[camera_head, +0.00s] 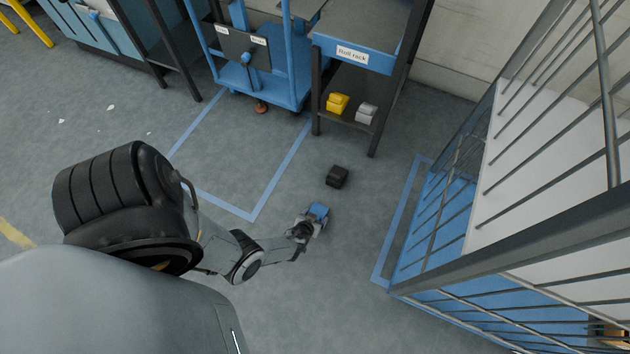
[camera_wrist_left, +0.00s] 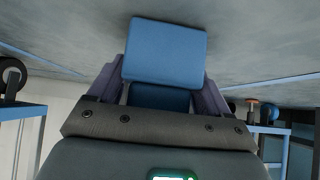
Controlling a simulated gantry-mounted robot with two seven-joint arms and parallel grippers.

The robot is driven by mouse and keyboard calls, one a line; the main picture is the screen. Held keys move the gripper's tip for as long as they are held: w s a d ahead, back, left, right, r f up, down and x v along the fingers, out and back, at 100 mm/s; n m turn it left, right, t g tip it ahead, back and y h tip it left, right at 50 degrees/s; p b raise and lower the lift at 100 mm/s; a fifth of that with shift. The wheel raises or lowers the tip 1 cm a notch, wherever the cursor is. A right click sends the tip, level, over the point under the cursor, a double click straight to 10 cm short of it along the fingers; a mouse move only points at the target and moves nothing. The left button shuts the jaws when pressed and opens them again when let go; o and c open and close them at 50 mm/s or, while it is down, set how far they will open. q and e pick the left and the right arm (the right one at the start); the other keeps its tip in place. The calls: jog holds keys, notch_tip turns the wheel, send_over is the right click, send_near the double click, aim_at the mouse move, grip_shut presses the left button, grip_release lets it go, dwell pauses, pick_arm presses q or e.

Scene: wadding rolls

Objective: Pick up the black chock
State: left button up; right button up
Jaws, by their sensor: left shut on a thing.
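The black chock (camera_head: 337,177) is a small dark block on the grey floor, in front of the roll rack. My left gripper (camera_head: 312,220) is just below it in the head view, apart from it. The left gripper is shut on a blue block (camera_head: 318,210). In the left wrist view the blue block (camera_wrist_left: 165,52) sits between the two fingers (camera_wrist_left: 163,88). The black chock does not show clearly in that view. My right gripper is not in view.
The roll rack (camera_head: 352,57) holds a yellow block (camera_head: 337,103) and a grey block (camera_head: 366,113) on its low shelf. A blue trolley (camera_head: 262,80) stands left of it. A barred blue cage (camera_head: 440,215) stands at right. The floor around the chock is clear.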

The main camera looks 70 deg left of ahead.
pick_arm(q)
jog(key=shift+r, duration=0.1)
jog(key=shift+w, duration=0.15)
jog(key=shift+d+f, duration=0.1)
jog(key=shift+f, duration=0.1)
jog(key=o, duration=1.2)
jog(key=shift+o, duration=1)
jog(key=shift+r, duration=0.15)
